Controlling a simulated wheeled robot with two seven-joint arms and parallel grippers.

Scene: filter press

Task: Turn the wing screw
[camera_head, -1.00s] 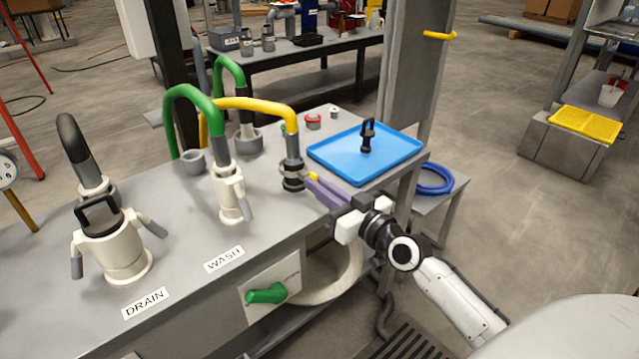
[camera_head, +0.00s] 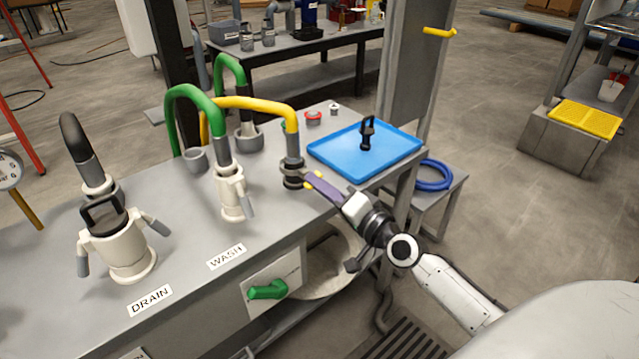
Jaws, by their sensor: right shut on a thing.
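The wing screw (camera_head: 318,173) is small and yellow, on the right side of the dark clamp (camera_head: 293,174) at the lower end of the yellow hose (camera_head: 262,104). My right gripper (camera_head: 311,179) comes in from the lower right with its purple fingers shut on the wing screw. The fingers hide most of it, and bits of yellow show on both sides of the fingertips. The clamp stands upright on the grey bench (camera_head: 190,262). My left gripper is not in view.
A blue tray (camera_head: 340,160) with a black clamp (camera_head: 367,133) lies just behind my right gripper. The white WASH fitting (camera_head: 231,196) stands left of the yellow hose, and the DRAIN fitting (camera_head: 122,248) further left. A green-handled valve (camera_head: 268,290) is on the bench front.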

